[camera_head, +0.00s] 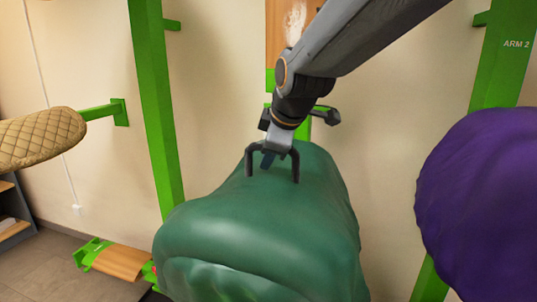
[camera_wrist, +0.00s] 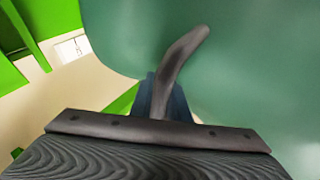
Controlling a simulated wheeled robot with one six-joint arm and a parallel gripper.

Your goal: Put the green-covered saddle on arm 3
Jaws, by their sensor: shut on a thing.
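The green-covered saddle (camera_head: 265,225) fills the lower middle of the head view, its cover rounded and smooth. It also fills the upper right of the wrist view (camera_wrist: 250,80). My gripper (camera_head: 272,178) comes down from above onto the far top part of the saddle and is shut on it. A dark blue piece (camera_head: 268,160) shows between the fingers; it also shows beside a grey finger in the wrist view (camera_wrist: 145,98). What is under the saddle is hidden. I see no label for arm 3; a green post (camera_head: 302,130) stands partly hidden behind my gripper.
A purple-covered saddle (camera_head: 485,205) is close on the right, by the green post marked ARM 2 (camera_head: 510,45). A tan quilted thing (camera_head: 40,138) sits on a green arm (camera_head: 105,110) at left. A low green-and-wood piece (camera_head: 112,260) is at lower left. A green upright (camera_head: 155,100) stands left.

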